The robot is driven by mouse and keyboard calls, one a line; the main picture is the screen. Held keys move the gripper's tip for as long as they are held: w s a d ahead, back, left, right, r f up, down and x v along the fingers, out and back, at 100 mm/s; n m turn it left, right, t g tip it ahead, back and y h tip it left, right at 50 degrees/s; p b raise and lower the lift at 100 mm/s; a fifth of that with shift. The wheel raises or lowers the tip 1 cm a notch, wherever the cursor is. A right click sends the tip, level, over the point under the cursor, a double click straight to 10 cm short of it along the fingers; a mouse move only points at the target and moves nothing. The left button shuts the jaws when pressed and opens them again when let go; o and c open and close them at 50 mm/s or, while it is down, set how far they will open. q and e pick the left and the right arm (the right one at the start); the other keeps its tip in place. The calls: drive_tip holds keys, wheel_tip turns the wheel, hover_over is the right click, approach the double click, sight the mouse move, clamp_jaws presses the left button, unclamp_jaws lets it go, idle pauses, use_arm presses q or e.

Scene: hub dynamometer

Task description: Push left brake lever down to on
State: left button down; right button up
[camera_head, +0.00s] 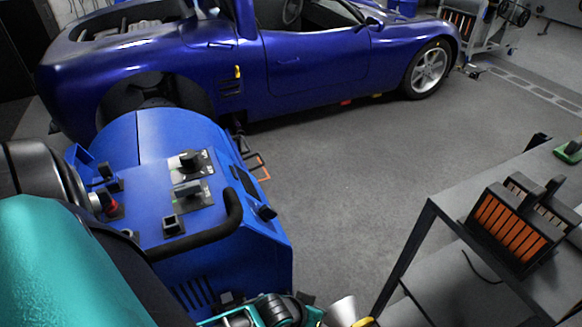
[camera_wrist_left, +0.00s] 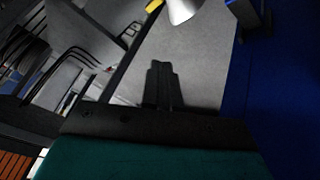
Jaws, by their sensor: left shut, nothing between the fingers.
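The blue dynamometer (camera_head: 145,135) stands at left in the head view, with a black bar handle (camera_head: 205,233), dark knobs and switches, and a red button (camera_head: 108,203) on top. I cannot tell which control is the left brake lever; a small black lever-like part (camera_head: 262,208) sits on its right side. My left arm comes in from the left. In the left wrist view my left gripper (camera_wrist_left: 162,68) is shut and empty over grey floor, apart from the blue casing (camera_wrist_left: 285,85) at right.
A grey cart (camera_head: 440,265) with black-and-orange parts (camera_head: 505,230) stands at right. A blue car (camera_head: 300,60) is behind.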

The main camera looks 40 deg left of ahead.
use_arm(q)
drive_tip(key=w+a+f+n+g+y+p, duration=0.1)
drive_tip(key=a+f+n+g+y+p, duration=0.1)
drive_tip(key=a+f+n+g, duration=0.3)
drive_tip(key=a+n+g+y, duration=0.1)
drive_tip(key=a+n, duration=0.3)
drive_tip(key=n, duration=0.1)
drive_tip(key=shift+w+a+f, duration=0.2)
drive_tip(key=shift+w+f, duration=0.1)
drive_tip(key=shift+w, duration=0.05)
drive_tip(key=shift+f, duration=0.1)
